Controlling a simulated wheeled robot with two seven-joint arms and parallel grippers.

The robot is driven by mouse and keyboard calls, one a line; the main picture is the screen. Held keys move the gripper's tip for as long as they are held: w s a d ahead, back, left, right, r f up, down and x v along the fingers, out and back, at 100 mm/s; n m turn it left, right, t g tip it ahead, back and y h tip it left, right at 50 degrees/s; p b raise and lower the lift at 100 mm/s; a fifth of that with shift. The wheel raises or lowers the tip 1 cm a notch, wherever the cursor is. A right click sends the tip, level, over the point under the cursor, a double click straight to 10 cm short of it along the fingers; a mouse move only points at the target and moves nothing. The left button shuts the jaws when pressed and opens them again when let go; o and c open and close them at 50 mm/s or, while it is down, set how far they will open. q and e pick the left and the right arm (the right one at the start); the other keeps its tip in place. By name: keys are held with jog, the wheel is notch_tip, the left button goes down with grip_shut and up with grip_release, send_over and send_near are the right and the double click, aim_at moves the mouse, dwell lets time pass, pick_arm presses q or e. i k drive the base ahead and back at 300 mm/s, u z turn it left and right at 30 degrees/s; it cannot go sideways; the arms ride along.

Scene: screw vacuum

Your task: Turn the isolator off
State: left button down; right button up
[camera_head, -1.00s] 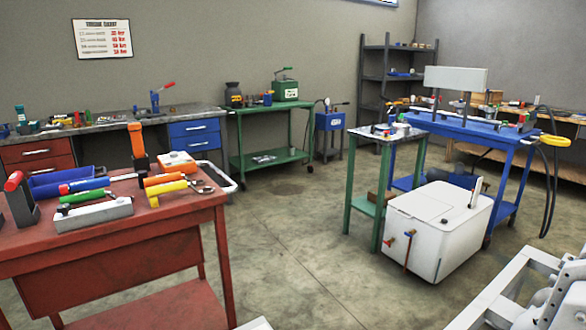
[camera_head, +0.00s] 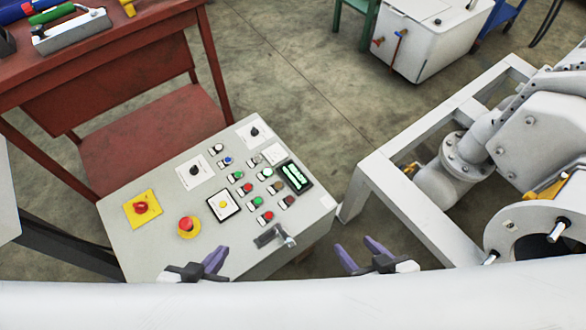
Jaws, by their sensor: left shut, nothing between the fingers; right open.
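A grey control panel (camera_head: 160,250) stands low in front of me. Near its left corner is a red rotary knob (camera_head: 141,208) on a square yellow plate, which looks like the isolator. A red mushroom button (camera_head: 187,225) on a round yellow base sits to its right. My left gripper (camera_head: 216,257) has purple fingers, is shut and empty, and is at the panel's near edge, right of and nearer than the knob. My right gripper (camera_head: 361,252) is open and empty, right of the panel. Neither gripper is at the knob. The knob's exact setting is too small to read.
The panel also carries several small coloured buttons, a green-lit display (camera_head: 292,176) and a metal lever handle (camera_head: 276,236). A red workbench (camera_head: 110,70) stands behind it on the left. A white machine frame (camera_head: 410,215) stands on the right, with bare floor between.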

aim_at(140, 208)
jog(key=u, duration=0.8)
jog(key=k, duration=0.5)
jog(key=z, duration=0.3)
jog(key=i, duration=0.6)
jog(key=u, duration=1.85)
